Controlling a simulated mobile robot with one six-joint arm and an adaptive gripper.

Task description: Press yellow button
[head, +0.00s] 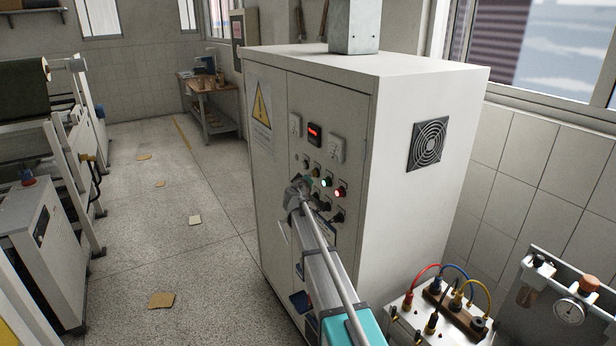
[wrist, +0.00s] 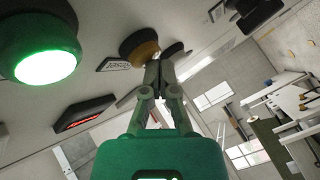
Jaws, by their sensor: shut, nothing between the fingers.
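The yellow button (wrist: 143,52) shows in the wrist view as an amber-yellow face in a dark round collar on the cabinet panel. My gripper (wrist: 158,66) is shut and empty, its fingertips right beside the yellow button's edge; I cannot tell whether they touch it. In the head view my gripper (head: 300,186) is at the cabinet front, among the controls and left of the lit green button (head: 326,182). I cannot clearly pick out the yellow button in the head view; my gripper hides part of the panel there.
The white cabinet (head: 425,205) also carries a lit red button (head: 340,192) and a red display (head: 314,132). A box with coloured cables (head: 440,318) stands at the lower right. The floor left of the cabinet is mostly open, with scattered paper pieces (head: 161,300).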

